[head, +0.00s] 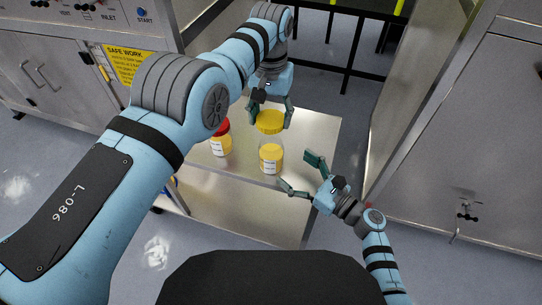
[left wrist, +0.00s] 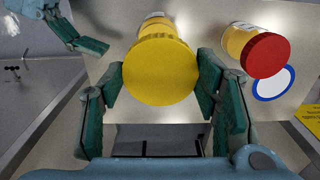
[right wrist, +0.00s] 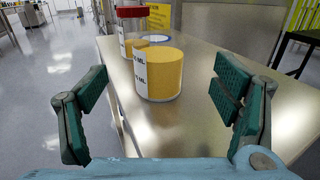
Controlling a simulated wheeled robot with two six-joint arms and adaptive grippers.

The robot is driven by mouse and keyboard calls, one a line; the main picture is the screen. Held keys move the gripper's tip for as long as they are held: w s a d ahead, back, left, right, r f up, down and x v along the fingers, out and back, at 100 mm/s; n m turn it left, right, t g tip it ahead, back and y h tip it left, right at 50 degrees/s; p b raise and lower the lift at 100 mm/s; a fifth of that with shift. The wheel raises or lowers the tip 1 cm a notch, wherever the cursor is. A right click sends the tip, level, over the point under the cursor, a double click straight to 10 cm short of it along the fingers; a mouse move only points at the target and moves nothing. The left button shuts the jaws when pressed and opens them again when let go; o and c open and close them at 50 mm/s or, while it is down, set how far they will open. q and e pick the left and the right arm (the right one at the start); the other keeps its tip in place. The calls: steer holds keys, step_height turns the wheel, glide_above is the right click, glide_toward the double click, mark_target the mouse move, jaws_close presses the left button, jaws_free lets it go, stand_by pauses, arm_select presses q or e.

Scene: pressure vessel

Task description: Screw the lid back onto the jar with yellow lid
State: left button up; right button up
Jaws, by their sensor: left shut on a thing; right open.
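The yellow lid (head: 270,122) is between the fingers of my left gripper (head: 271,116), which is shut on it. In the left wrist view the lid (left wrist: 160,70) fills the space between the fingertips and hides most of the jar beneath. The clear jar with yellow contents and a white label (head: 271,158) stands upright on the table, below the lid. In the head view I cannot tell whether lid and jar touch. My right gripper (head: 299,174) is open beside the jar, its fingers apart. In the right wrist view the jar (right wrist: 162,75) stands ahead, between and beyond the open fingers.
A similar jar with a red lid (head: 220,140) stands left of the yellow-contents jar. A white disc with a blue ring (left wrist: 274,83) lies on the metal table (head: 318,127) near it. Metal cabinets stand at both sides. The table's right part is clear.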

arm_select(q)
steer(key=shift+s+r, duration=0.1)
steer(key=shift+s, duration=0.05)
arm_select(e)
steer(key=x, duration=0.8)
steer(key=shift+w+a, duration=0.35)
steer(key=shift+w, duration=0.05)
steer(key=shift+s, duration=0.1)
steer(key=c, duration=1.8)
arm_select(q)
glide_above(271, 142)
steer(key=shift+f, duration=2.45)
